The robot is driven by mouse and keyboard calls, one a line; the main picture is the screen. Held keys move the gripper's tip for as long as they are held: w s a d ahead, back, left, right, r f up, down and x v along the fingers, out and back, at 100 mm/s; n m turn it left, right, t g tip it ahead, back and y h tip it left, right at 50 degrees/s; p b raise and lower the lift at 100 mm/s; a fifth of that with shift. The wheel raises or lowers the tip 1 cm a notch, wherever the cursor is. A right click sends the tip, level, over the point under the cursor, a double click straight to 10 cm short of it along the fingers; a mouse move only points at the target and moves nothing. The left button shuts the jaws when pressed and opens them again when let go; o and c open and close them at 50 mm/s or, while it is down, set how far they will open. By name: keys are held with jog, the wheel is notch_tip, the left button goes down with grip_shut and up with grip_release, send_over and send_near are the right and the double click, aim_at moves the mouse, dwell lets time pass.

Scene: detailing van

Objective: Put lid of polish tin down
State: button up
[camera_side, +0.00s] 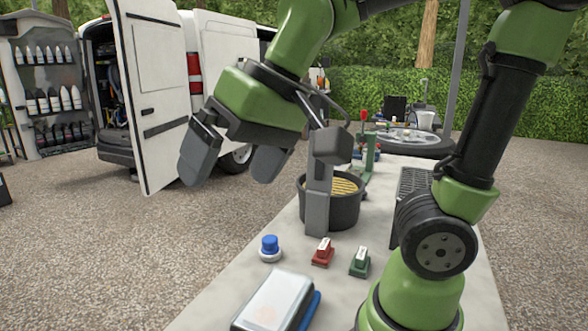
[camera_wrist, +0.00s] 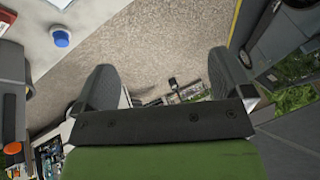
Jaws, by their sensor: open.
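My gripper (camera_side: 234,157) is open and empty, in the air beyond the left edge of the worktop. It is to the left of and above the work items. In the wrist view its two fingers stand wide apart (camera_wrist: 162,80), with only ground and background between them. I cannot make out a polish tin or its lid for certain in either view. A small round piece with a blue top and pale base (camera_side: 270,248) stands upright on the worktop near its left edge. Its blue top also shows at the upper left of the wrist view (camera_wrist: 61,38).
The pale worktop (camera_side: 225,315) holds a red block (camera_side: 323,252), a green block (camera_side: 359,262) and a white-and-blue box (camera_side: 275,301). A black bucket (camera_side: 345,212) with a yellow grid stands behind a grey post (camera_side: 317,200). A white van (camera_side: 160,85) stands behind, at left.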

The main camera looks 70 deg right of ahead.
jog(key=s+d+t, duration=0.2)
jog(key=s+d, duration=0.1)
jog(key=s, duration=0.3)
jog(key=shift+s+d+f+m, duration=0.15)
jog(key=shift+s+f+m, duration=0.2)
jog(key=shift+f+m, duration=0.1)
